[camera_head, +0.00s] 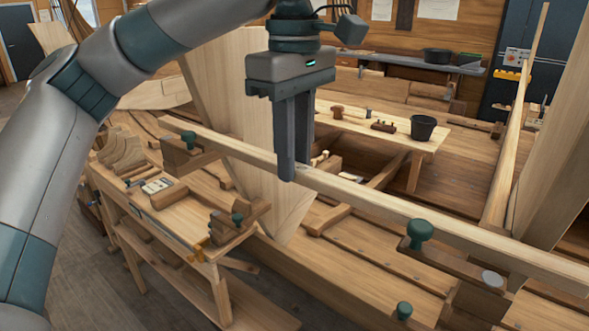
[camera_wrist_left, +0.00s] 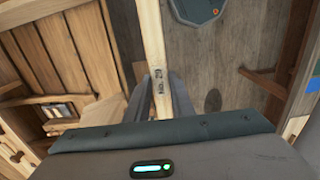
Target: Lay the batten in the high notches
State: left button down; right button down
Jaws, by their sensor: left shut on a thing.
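The batten (camera_head: 375,198) is a long, pale wooden strip running from upper left to lower right in the head view. My left gripper (camera_head: 290,170) points down and is shut on it left of its middle. The notches are not clear, and I cannot tell whether the batten touches either bracket. My right gripper is not seen.
A workbench (camera_head: 185,215) with wooden blocks stands at left. A board with a black bucket (camera_head: 422,127) lies beyond the batten. A tall plank rises behind my gripper.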

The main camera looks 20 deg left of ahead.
pick_arm(q)
jog(key=shift+d, duration=0.1)
jog(key=shift+f+p, duration=0.35)
jog(key=shift+f, duration=0.05)
notch_tip(320, 180, down, 3)
jog(key=shift+r+p, duration=0.15)
jog(key=shift+p, duration=0.65)
jog(key=shift+f, duration=0.25)
jog(key=shift+f, duration=0.1)
jog(key=c, duration=1.5)
grip_release()
jog(key=shift+c, duration=0.2)
